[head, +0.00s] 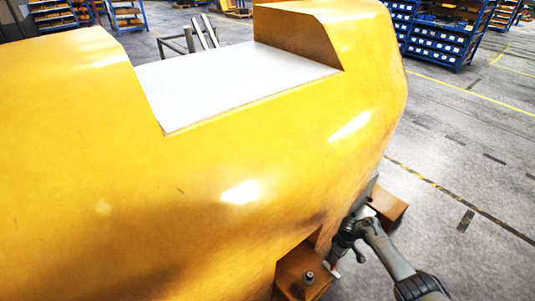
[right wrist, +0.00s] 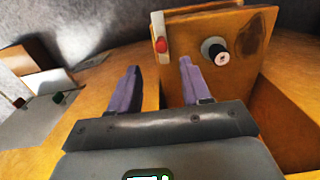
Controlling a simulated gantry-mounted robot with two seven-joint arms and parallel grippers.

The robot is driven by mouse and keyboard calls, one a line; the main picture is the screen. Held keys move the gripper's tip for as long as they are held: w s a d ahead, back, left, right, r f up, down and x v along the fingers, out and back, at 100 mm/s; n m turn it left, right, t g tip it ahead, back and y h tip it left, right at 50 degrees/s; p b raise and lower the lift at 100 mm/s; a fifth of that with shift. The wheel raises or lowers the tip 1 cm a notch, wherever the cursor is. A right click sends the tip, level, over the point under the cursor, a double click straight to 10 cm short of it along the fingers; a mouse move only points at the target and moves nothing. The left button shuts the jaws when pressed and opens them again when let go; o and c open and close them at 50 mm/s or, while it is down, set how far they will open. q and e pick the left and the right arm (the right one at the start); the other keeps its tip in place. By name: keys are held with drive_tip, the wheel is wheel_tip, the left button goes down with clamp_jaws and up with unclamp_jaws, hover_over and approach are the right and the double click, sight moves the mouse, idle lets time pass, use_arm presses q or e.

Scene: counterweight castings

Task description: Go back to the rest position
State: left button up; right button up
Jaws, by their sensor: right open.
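A large yellow casting (head: 215,180) fills most of the head view, with a pale flat recess (head: 230,80) in its top. My right arm comes in from the lower right, and my right gripper (head: 343,243) is beside the casting's lower right side. In the right wrist view the right gripper (right wrist: 158,75) has its two purple fingers spread, with nothing between them. An orange-brown plate (right wrist: 235,35) stands just beyond the fingers, carrying a red button-like part (right wrist: 161,45) and a dark round-ended stud (right wrist: 217,54). I cannot tell whether a finger touches it. My left gripper is not in view.
A brown block with a stud (head: 303,272) juts from the casting left of my right gripper. Another brown block (head: 389,207) is just behind the gripper. Grey floor (head: 465,170) to the right is open; blue shelving (head: 440,35) stands far back.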

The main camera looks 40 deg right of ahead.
drive_tip(key=s+a+f+n+g+p, duration=0.1)
drive_tip(key=s+a+f+g+p, duration=0.2)
drive_tip(key=s+a, duration=0.6)
drive_tip(key=s+a+r+n+t+p, duration=0.1)
drive_tip(key=s+a+r+p, duration=0.15)
drive_tip(key=a, duration=0.35)
drive_tip(key=s+a+r+n+t+p, duration=0.1)
drive_tip(key=s+a+r+p, duration=0.15)
drive_tip(key=a, duration=0.35)
drive_tip(key=w+a+r+t+p, duration=0.1)
drive_tip(key=w+a+r, duration=0.1)
drive_tip(key=a+r, duration=0.55)
drive_tip(key=w+a+r+t+p, duration=0.2)
drive_tip(key=a+r, duration=0.4)
drive_tip(key=r, duration=0.3)
wheel_tip(320, 180, up, 15)
drive_tip(key=w+a+t, duration=0.2)
drive_tip(key=a, duration=0.1)
wheel_tip(320, 180, down, 65)
drive_tip(key=b, duration=6.5)
drive_tip(key=shift+s+d, duration=0.25)
drive_tip(key=shift+s, duration=0.15)
